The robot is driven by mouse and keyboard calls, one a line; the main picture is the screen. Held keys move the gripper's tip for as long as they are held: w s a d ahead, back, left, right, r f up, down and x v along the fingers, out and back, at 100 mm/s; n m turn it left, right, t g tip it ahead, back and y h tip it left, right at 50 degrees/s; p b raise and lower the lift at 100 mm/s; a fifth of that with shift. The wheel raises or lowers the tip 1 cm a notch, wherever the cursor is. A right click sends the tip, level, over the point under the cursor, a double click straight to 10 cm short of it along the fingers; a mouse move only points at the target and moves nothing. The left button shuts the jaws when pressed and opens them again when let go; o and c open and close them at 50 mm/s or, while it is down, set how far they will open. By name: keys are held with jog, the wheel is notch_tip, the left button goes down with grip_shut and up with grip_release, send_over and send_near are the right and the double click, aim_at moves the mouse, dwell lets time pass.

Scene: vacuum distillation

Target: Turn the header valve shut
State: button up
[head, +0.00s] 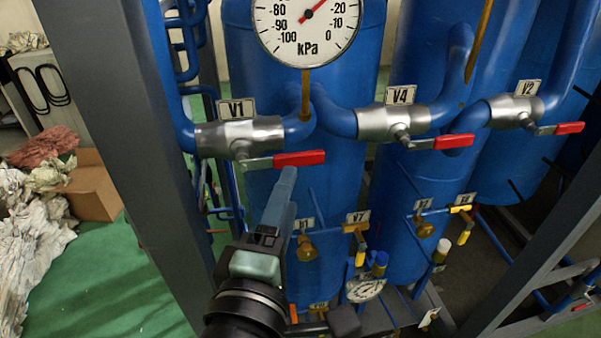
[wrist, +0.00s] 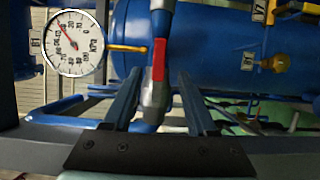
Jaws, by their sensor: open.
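Three silver valves with red-tipped levers sit on the blue pipes, tagged V1 (head: 238,137), V4 (head: 393,123) and V2 (head: 513,110). No tag reads "header". The V1 lever's red grip (head: 300,158) points right, roughly along its pipe. My gripper (head: 287,176) is open and empty, with its fingertips just below that red grip. In the wrist view, a red grip (wrist: 159,60) and silver valve body (wrist: 155,95) appear between the two fingers of my gripper (wrist: 159,77). I cannot tell whether the fingers reach around the lever or touch it.
A round kPa gauge (head: 306,25) hangs above V1. Blue tanks (head: 345,190) stand behind the pipes. A grey frame post (head: 125,120) rises at left. Small brass valves (head: 305,248) and a lower gauge (head: 364,289) sit below. A cardboard box (head: 92,187) lies at left.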

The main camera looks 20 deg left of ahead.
aim_at(299, 162)
jog(key=w, duration=0.2)
jog(key=w+a, duration=0.1)
jog(key=w, duration=0.2)
jog(key=w+p, duration=0.1)
jog(key=w, duration=0.1)
jog(key=shift+w+a+r, duration=0.15)
jog(key=shift+w+a, duration=0.1)
jog(key=shift+w, duration=0.05)
jog(key=shift+w+a, duration=0.15)
jog(key=shift+w, duration=0.45)
grip_shut()
dwell(0.7)
